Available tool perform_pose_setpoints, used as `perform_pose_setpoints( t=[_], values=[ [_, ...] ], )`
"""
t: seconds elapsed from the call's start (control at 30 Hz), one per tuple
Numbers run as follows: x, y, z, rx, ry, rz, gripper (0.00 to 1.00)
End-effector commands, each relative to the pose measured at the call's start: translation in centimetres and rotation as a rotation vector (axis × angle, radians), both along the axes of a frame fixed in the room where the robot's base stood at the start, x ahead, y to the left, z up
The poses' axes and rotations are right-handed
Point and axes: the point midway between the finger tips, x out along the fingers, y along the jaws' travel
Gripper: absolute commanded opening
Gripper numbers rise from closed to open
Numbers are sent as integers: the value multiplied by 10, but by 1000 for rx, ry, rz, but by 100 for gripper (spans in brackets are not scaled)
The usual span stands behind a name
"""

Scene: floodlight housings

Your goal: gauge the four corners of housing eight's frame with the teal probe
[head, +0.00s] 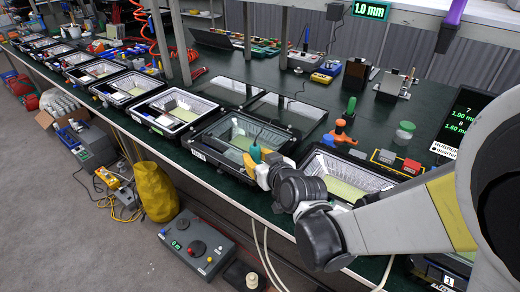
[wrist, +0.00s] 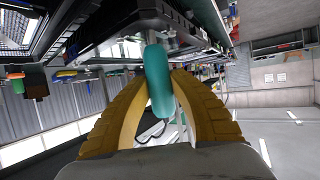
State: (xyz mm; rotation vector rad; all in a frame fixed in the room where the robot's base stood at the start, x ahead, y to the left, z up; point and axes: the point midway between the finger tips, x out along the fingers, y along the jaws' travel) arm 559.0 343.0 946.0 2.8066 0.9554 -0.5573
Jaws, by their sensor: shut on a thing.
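My gripper (head: 262,168) is shut on the teal probe (head: 255,152), which also shows between the yellow fingers in the wrist view (wrist: 158,82). In the head view the probe stands at the right front corner of a black-framed housing (head: 205,156) with a pale yellow-green inside. I cannot tell whether its tip touches the frame. Another open housing (head: 385,172) lies to the right, partly hidden by my arm. The housing tags are too small to read for sure, so I cannot tell which is housing eight. In the wrist view a dark frame (wrist: 95,25) passes close to the probe.
More housings (head: 165,107) line the green bench to the left. A dark screen (head: 462,118) lists 7 and 8 with millimetre values; a hanging display (head: 371,11) reads 1.0 mm. Orange and green tools (head: 340,132) stand behind the right housing. A yellow bag (head: 154,190) is on the floor.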

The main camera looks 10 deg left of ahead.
Motion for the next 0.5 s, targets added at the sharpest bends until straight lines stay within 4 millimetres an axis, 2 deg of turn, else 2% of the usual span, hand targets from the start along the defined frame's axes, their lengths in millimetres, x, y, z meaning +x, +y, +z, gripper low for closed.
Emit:
perform_pose_setpoints(
  t=[0.5],
  values=[
    [0,0,-7,0,0,0,0]
  ],
)
